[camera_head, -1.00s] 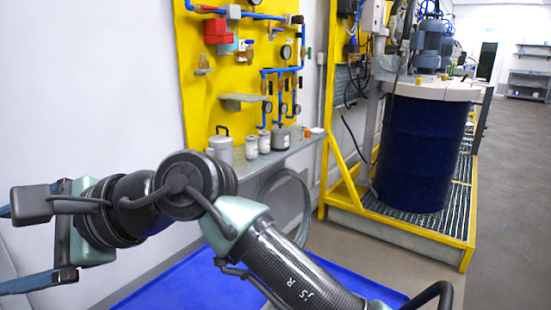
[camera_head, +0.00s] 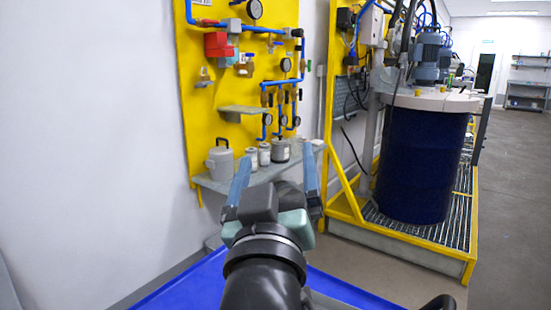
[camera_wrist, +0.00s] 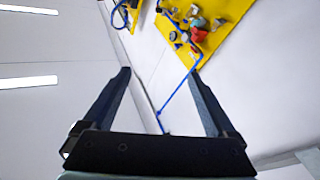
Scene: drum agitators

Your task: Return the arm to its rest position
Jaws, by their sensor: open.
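My gripper (camera_head: 274,178) is in the lower middle of the head view, pointing away toward the grey shelf. Its two blue-grey fingers are spread wide with nothing between them. In the wrist view the gripper (camera_wrist: 160,85) also shows both fingers apart and empty, with white wall and part of the yellow panel beyond. My arm comes up from the bottom edge of the head view; its lower links are out of view.
A yellow panel (camera_head: 230,95) with blue pipes and gauges hangs on the left wall. The shelf (camera_head: 213,182) below holds a grey pot (camera_head: 220,162) and several small jars. A dark blue drum (camera_head: 417,165) stands on a yellow-edged grated platform at right. The floor at far right is clear.

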